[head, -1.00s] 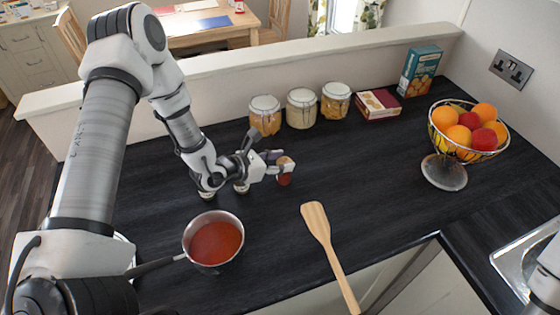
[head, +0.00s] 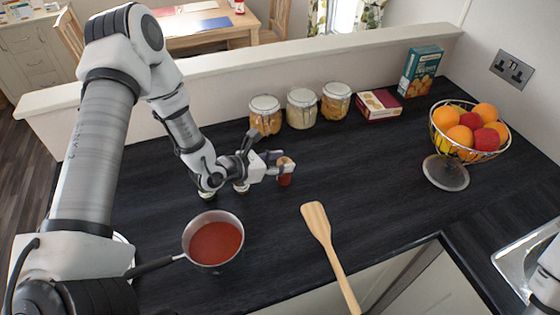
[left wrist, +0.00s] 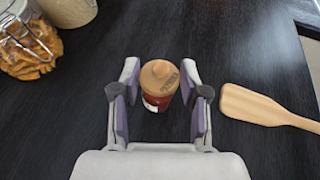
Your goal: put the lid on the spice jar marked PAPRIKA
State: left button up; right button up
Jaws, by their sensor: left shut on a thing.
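The wooden lid (head: 285,162) with a round knob is between the fingers of my left gripper (head: 276,164), which is shut on it. Dark lettering shows on the lid (left wrist: 160,76) in the left wrist view, too small to read surely. A small spice jar with red contents (head: 285,180) stands upright on the worktop directly under the lid, and it also shows between the fingers in the left wrist view (left wrist: 157,103). Its label is not readable. I cannot tell whether the lid touches the jar's rim. My right gripper is out of view.
Two other small jars (head: 241,188) (head: 207,195) stand partly hidden beside my left wrist. A pan of red sauce (head: 214,216) is in front, with a wooden spatula (head: 318,222) to its right. Large jars (head: 301,109) and a fruit bowl (head: 445,172) stand farther off.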

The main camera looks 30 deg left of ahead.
pick_arm(q)
jog(key=shift+f+b, duration=0.4)
jog(key=shift+f, duration=0.1)
jog(key=o, duration=0.5)
jog(key=shift+r, duration=0.1)
jog(key=shift+s+a+r+p, duration=0.2)
jog(key=shift+s+r+p, duration=0.15)
jog(key=shift+p, duration=0.2)
jog(key=p+v, duration=0.8)
jog(key=v, duration=0.2)
jog(key=shift+f, duration=0.1)
